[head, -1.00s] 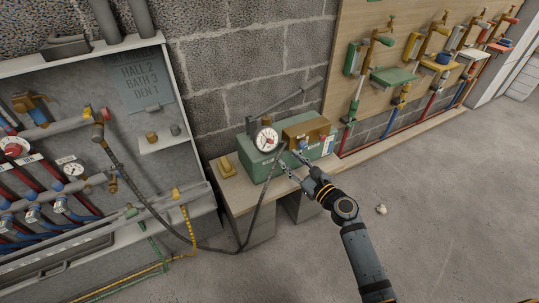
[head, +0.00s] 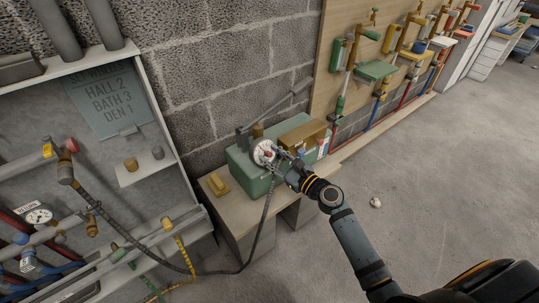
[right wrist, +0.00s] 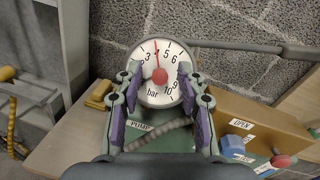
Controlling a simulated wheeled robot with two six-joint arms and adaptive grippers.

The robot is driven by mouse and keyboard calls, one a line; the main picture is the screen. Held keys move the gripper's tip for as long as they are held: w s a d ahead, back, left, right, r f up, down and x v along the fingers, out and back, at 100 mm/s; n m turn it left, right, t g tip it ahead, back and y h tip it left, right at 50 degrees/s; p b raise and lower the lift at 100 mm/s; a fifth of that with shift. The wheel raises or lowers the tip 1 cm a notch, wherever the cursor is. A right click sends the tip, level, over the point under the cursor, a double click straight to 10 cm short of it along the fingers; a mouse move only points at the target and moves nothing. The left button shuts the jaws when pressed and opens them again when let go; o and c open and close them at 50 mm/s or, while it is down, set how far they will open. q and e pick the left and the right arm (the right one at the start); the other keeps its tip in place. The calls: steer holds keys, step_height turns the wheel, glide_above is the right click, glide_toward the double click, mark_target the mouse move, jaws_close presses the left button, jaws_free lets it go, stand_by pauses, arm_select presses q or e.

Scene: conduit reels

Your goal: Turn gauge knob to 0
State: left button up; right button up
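The round white pressure gauge (head: 262,153) stands on the green pump box (head: 246,178). In the right wrist view the gauge (right wrist: 148,93) faces me, marked in bar. Its red needle points nearly straight up, near the 4, and a round red knob (right wrist: 160,76) sits at the dial's middle. My right gripper (head: 276,155) is at the gauge. In the wrist view its two purple-padded fingers (right wrist: 160,70) are spread at the dial's left and right, with the knob between them and clear of both. Whether the fingers touch the dial's rim cannot be told. My left gripper is not in view.
A brown box (right wrist: 257,121) labelled OPEN, with blue and red knobs, is right of the gauge. A grey bar (right wrist: 240,46) passes behind it. A yellow block (head: 218,184) lies left on the bench (head: 228,207). A dark hose (head: 262,225) hangs in front.

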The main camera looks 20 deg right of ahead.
jaws_close()
stand_by(0.3)
